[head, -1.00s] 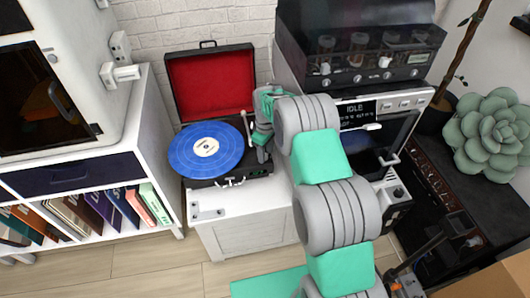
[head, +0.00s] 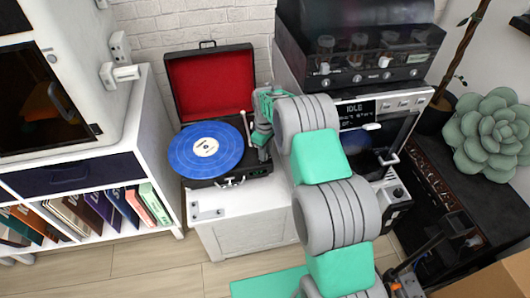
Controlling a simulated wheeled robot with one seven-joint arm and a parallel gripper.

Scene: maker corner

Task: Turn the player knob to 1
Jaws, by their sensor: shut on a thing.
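The record player (head: 215,181) is an open black case with a red-lined lid (head: 211,86) and a blue record (head: 184,156) on its platter. It stands on a white cabinet. My gripper (head: 262,153) reaches down at the right side of the player's deck, beside the tonearm (head: 245,126). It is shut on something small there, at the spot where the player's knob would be. The knob itself is hidden behind my gripper and wrist, so its setting cannot be read.
A white cabinet (head: 250,233) carries the player. To the right stands a machine with an "IDLE" display (head: 355,110) and an open front, close to my arm. A shelf of books (head: 100,210) is at left. A green succulent (head: 490,135) is at far right.

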